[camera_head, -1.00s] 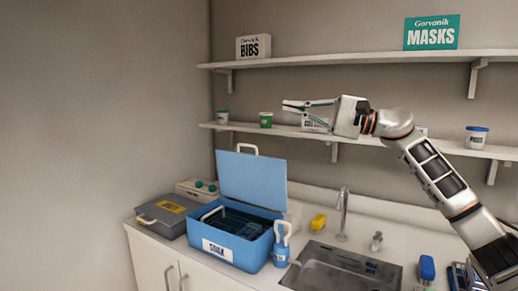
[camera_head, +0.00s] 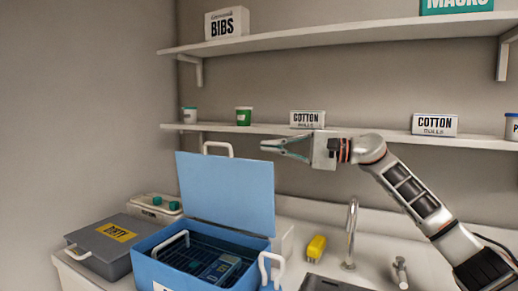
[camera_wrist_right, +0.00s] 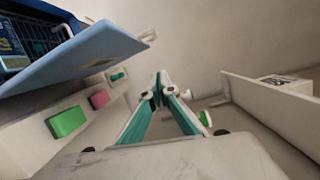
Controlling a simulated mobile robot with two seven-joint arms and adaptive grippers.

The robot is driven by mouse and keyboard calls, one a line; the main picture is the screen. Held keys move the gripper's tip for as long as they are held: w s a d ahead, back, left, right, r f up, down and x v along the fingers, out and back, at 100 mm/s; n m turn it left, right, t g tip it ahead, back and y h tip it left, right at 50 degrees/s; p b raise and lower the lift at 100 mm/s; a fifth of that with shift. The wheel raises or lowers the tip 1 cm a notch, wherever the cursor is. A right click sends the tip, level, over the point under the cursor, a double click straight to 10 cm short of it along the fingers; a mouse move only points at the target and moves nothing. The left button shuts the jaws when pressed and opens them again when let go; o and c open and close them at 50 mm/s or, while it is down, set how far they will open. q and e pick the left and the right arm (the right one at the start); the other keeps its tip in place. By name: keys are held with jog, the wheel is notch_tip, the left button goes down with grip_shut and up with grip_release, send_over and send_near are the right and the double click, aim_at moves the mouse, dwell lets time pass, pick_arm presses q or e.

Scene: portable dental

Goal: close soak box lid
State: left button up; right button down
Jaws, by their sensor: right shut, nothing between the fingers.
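The blue soak box (camera_head: 172,272) stands on the counter in the head view. Its blue lid (camera_head: 228,190) is raised nearly upright at the back, with a white handle (camera_head: 218,147) on its top edge. Inside the box is a dark basket (camera_head: 190,255) with a white handle. My right gripper (camera_head: 265,147) is shut and empty, level with the lid's top edge and just right of the lid handle in the picture. In the right wrist view the shut fingers (camera_wrist_right: 158,85) point away, with the lid (camera_wrist_right: 90,55) at the upper left. My left gripper is out of view.
A grey DIRTY box (camera_head: 112,262) sits left of the soak box. A yellow item (camera_head: 316,246) and a tap (camera_head: 351,232) are to its right. Behind my gripper runs a shelf (camera_head: 375,137) with cotton boxes (camera_head: 307,119) and a green cup (camera_head: 243,116).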

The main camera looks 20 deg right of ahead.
pick_arm(q)
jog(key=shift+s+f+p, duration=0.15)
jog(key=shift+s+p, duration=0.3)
jog(key=shift+p, duration=0.4)
pick_arm(e)
jog(key=w+a, duration=0.2)
jog(key=a, duration=0.7)
jog(key=shift+w+a+r, duration=0.25)
jog(key=shift+w+a, duration=0.1)
jog(key=shift+a, duration=0.05)
